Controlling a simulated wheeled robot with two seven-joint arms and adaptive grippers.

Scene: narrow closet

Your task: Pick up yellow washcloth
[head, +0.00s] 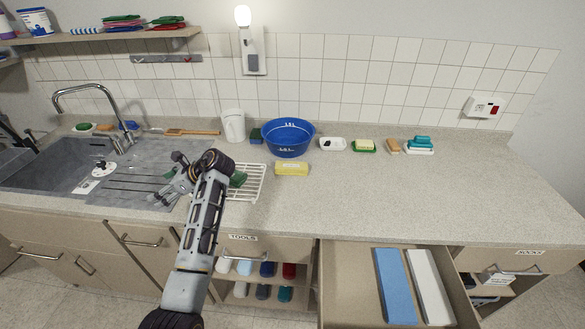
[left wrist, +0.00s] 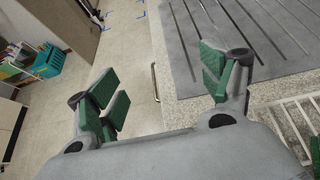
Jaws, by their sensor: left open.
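A yellow rectangular item (head: 291,169), which looks like the folded washcloth, lies flat on the counter in front of the blue basin and right of the white rack. My left gripper (head: 178,173) is in the head view over the sink's ribbed drainboard, left of the rack and well left of the yellow item. In the left wrist view my left gripper (left wrist: 160,92) is open with its green-padded fingers spread. The yellow item is not in the wrist view. My right gripper is not in view.
A white wire rack (head: 252,188) with a green item (head: 238,179) lies between my gripper and the yellow item. A blue basin (head: 290,137) and a white pitcher (head: 233,126) stand behind. An open drawer (head: 345,285) juts out below. The counter's right part is clear.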

